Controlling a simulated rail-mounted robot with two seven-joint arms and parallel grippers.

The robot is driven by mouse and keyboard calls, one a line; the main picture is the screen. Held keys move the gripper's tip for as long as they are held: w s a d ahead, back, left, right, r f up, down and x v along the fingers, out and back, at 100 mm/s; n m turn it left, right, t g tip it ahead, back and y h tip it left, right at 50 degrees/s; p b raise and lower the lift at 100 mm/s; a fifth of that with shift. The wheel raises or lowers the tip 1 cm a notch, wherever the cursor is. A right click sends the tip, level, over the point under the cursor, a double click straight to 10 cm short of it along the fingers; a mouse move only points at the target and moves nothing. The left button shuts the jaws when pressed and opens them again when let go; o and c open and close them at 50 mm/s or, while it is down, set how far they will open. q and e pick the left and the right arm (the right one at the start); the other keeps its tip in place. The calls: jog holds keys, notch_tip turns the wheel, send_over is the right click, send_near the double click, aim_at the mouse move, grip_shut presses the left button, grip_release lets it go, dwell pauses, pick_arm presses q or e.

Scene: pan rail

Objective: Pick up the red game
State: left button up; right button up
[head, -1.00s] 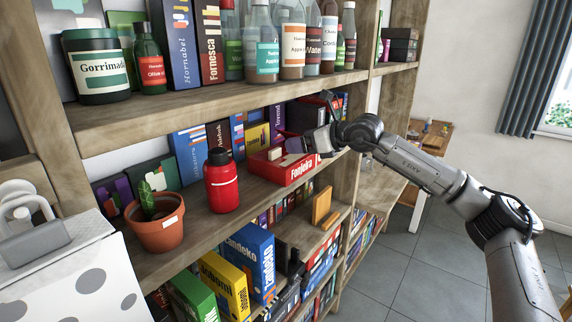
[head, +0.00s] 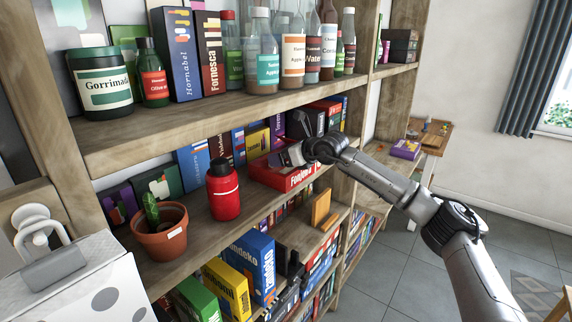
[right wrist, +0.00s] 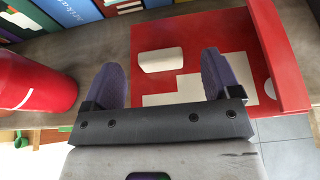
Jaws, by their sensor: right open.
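The red game (head: 306,179) is a flat red box with white lettering, lying on the middle shelf. In the right wrist view the red game (right wrist: 195,38) fills the middle and right, with a white pattern and a small white block (right wrist: 161,60) on its top. My right gripper (head: 290,156) is at the box in the head view and hides part of it. In the right wrist view my right gripper (right wrist: 162,80) has its two fingers wide apart over the box top, with nothing between the tips. I cannot tell whether they touch it. My left gripper is not in view.
A red bottle (head: 223,192) stands left of the game, also close to the left finger side in the right wrist view (right wrist: 32,85). A potted cactus (head: 160,233) is farther left. Books line the back. The upper shelf (head: 190,122) holds jars and bottles above.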

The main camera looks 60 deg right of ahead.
jog(key=shift+p+x, duration=0.65)
jog(key=shift+x, duration=1.2)
grip_shut()
